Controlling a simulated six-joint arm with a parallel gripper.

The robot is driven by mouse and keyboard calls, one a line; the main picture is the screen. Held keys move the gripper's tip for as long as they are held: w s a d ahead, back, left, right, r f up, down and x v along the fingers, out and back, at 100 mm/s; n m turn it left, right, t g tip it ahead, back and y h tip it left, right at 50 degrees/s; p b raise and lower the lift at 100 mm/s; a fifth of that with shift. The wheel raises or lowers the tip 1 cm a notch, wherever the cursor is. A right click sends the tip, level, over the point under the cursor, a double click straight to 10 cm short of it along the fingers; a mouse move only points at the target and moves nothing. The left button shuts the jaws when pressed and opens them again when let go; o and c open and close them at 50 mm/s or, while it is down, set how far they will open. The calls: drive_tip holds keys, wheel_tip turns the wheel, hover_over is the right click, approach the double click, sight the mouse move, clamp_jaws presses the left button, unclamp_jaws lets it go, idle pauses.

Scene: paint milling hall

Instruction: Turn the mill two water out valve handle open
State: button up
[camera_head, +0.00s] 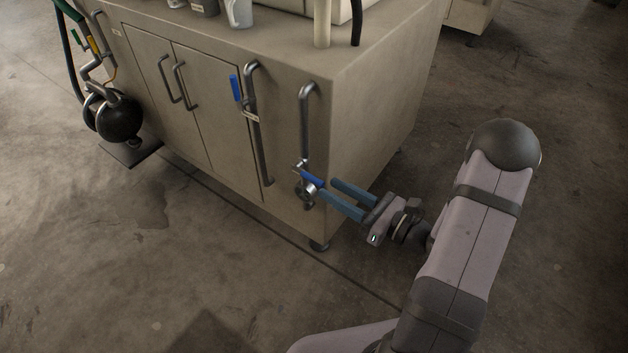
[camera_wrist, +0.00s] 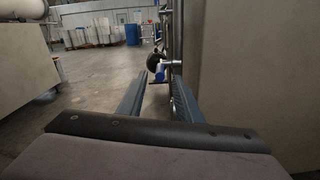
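A valve with a blue lever handle (camera_head: 313,179) sits low on the grey pipe (camera_head: 304,125) at the near corner of the beige cabinet. The lever lies crosswise to the upright pipe. My gripper (camera_head: 329,187) is open, its two blue-grey fingers reaching in from the right, with the fingertips at the lever's outer end. In the wrist view the blue handle (camera_wrist: 160,74) shows between the fingertips of my gripper (camera_wrist: 168,75). I cannot tell whether a finger touches it. No label for this valve is readable.
A second blue handle (camera_head: 236,88) stands upright beside another pipe (camera_head: 261,140) further left. The cabinet (camera_head: 365,120) has double doors with bar handles. A dark round pump (camera_head: 119,118) stands at its far left. The floor in front is clear.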

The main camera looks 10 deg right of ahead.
sight(298, 171)
drive_tip(key=shift+b+x, duration=0.5)
drive_tip(key=shift+x, duration=2.8)
drive_tip(key=shift+f, duration=0.1)
clamp_jaws()
